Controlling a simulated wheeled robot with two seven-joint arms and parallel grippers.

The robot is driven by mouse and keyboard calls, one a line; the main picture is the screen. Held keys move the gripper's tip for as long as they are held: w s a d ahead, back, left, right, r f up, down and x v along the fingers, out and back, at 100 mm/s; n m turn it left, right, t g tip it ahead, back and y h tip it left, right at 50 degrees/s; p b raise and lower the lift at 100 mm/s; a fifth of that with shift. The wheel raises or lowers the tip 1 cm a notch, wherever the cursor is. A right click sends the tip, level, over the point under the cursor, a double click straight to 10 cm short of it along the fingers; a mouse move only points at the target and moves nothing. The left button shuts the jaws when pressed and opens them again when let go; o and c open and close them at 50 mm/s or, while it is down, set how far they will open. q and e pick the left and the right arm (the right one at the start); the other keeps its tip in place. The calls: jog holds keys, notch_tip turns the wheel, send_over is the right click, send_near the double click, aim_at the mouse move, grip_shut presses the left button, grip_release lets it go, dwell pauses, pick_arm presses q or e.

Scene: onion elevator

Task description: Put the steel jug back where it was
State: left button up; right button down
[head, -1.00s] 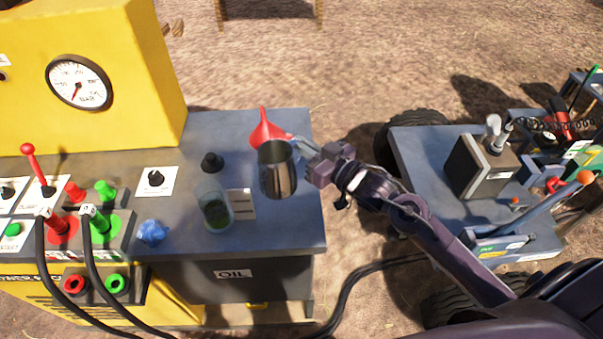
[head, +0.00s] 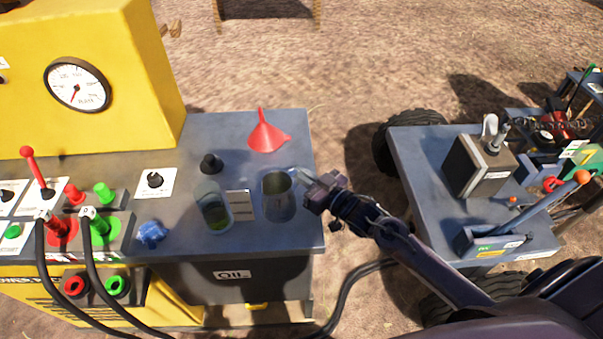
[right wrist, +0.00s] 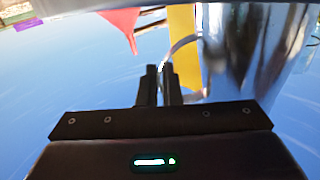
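The steel jug (head: 279,203) is upright at the right side of the grey bench top (head: 190,135), on or just above it; I cannot tell which. My right gripper (head: 308,183) is at the jug's right, by its handle. In the right wrist view the fingers (right wrist: 159,80) are close together on the thin curved handle, and the jug's shiny body (right wrist: 250,50) fills the upper right. My left gripper is not in view.
A red funnel (head: 266,135) stands behind the jug. A clear beaker with green liquid (head: 213,212) stands to its left, past a small label. A grey cart (head: 420,160) stands right.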

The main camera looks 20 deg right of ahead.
jog(key=shift+f, duration=0.1)
jog(key=c, duration=1.6)
grip_release()
jog(key=shift+r, duration=0.2)
jog(key=shift+s+d+f, duration=0.15)
jog(key=shift+s, duration=0.15)
jog(key=b+v, duration=0.1)
jog(key=v, duration=1)
jog(key=shift+s, duration=0.15)
jog(key=shift+d, duration=0.1)
